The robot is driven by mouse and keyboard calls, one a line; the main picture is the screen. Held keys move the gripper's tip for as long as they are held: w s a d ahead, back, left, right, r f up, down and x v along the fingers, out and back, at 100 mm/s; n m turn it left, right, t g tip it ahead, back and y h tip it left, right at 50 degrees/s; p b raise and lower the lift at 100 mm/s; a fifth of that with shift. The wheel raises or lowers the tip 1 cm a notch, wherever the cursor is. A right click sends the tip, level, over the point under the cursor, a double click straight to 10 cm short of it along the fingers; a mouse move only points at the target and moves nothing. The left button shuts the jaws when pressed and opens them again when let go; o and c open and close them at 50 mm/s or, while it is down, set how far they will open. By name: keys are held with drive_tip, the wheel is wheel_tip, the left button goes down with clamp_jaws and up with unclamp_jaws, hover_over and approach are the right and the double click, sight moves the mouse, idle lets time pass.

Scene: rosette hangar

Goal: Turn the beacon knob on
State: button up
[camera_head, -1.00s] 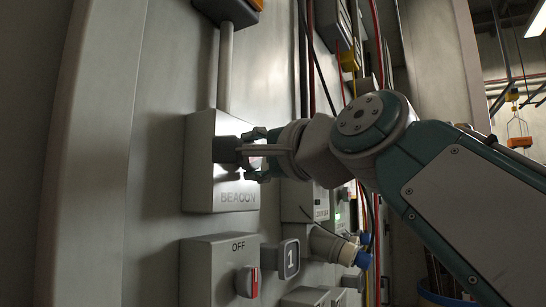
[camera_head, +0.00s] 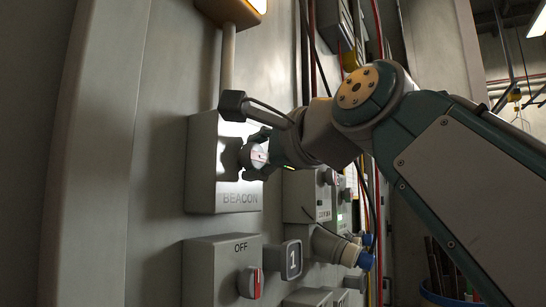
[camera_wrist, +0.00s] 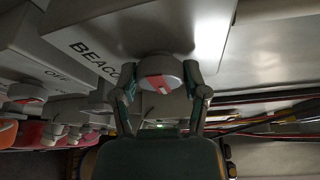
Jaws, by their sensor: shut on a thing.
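The beacon box (camera_head: 204,165) is a grey panel box labelled BEACON on the wall in the head view. Its round knob (camera_head: 259,156) is pale with a red and white pointer mark. In the wrist view the knob (camera_wrist: 160,73) sits between my two fingers, beside the BEACON lettering. My gripper (camera_head: 262,152) is shut on the knob, with a finger on each side of it. An amber lamp (camera_head: 257,5) at the top edge, above the conduit from the box, glows brightly.
Below stands another grey box (camera_head: 208,270) marked OFF with a red-marked knob (camera_head: 250,283). Cables run vertically behind my arm.

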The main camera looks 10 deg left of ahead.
drive_tip(key=shift+w+f, duration=0.15)
drive_tip(key=shift+f, duration=0.15)
drive_tip(key=o, duration=1.1)
drive_tip(key=shift+o, duration=0.2)
drive_tip(key=shift+r, duration=0.1)
drive_tip(key=shift+r, duration=0.1)
drive_tip(key=shift+s+d, duration=0.2)
drive_tip(key=shift+s, duration=0.05)
drive_tip(key=v, duration=1.1)
drive_tip(key=shift+d, duration=0.15)
